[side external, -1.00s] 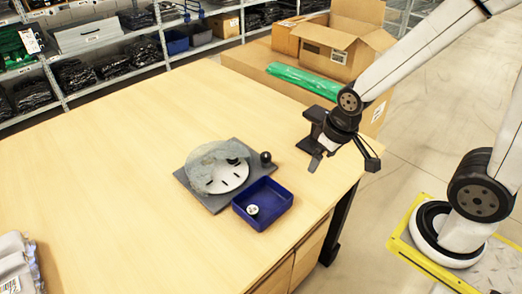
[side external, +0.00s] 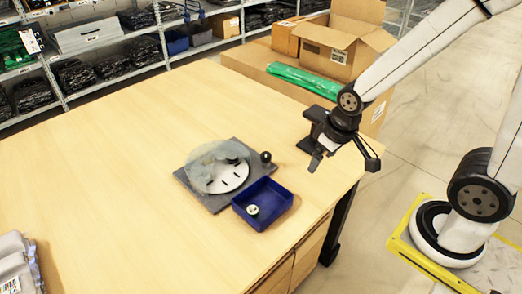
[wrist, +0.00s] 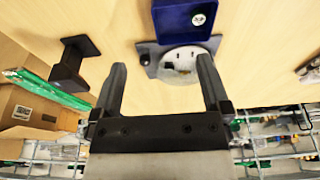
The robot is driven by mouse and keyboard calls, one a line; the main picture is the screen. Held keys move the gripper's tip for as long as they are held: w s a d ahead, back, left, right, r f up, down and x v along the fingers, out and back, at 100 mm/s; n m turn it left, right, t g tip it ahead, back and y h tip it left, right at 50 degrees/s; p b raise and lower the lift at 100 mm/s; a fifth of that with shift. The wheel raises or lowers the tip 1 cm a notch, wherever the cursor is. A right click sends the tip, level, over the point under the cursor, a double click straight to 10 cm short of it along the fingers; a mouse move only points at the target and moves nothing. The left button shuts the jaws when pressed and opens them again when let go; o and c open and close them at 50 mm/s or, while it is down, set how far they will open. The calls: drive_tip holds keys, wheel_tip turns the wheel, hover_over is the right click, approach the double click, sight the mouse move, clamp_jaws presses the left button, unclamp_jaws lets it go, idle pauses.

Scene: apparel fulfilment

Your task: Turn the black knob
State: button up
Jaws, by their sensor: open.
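The black knob (side external: 265,157) is a small round ball at the right corner of a dark grey base plate (side external: 214,208) on the table. In the wrist view the knob (wrist: 144,59) shows small at the plate's left edge. A pale slotted disc (side external: 229,179) lies on the plate, partly under a clear grey cover (side external: 207,157). My gripper (side external: 344,164) hangs to the right of the knob, well apart from it, near the table's right edge. Its two fingers are spread and empty in the wrist view (wrist: 160,64).
A blue bin (side external: 263,204) with a small round white-topped item (side external: 252,210) stands in front of the plate. A black bracket-like block (side external: 316,114) is at the table's right edge, beside my gripper. Cardboard boxes (side external: 340,52) and a green roll (side external: 305,80) lie behind. The table's left side is largely clear.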

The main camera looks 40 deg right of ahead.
drive_tip(key=shift+c, duration=0.4)
drive_tip(key=m+g, duration=0.3)
drive_tip(key=m, duration=0.8)
hover_over(266, 154)
wheel_tip(266, 154, down, 12)
drive_tip(key=shift+s+a+r, duration=0.1)
drive_tip(key=shift+s, duration=0.05)
drive_tip(key=shift+w+f, duration=0.2)
drive_tip(key=shift+f, duration=0.15)
drive_tip(key=shift+f, duration=3.75)
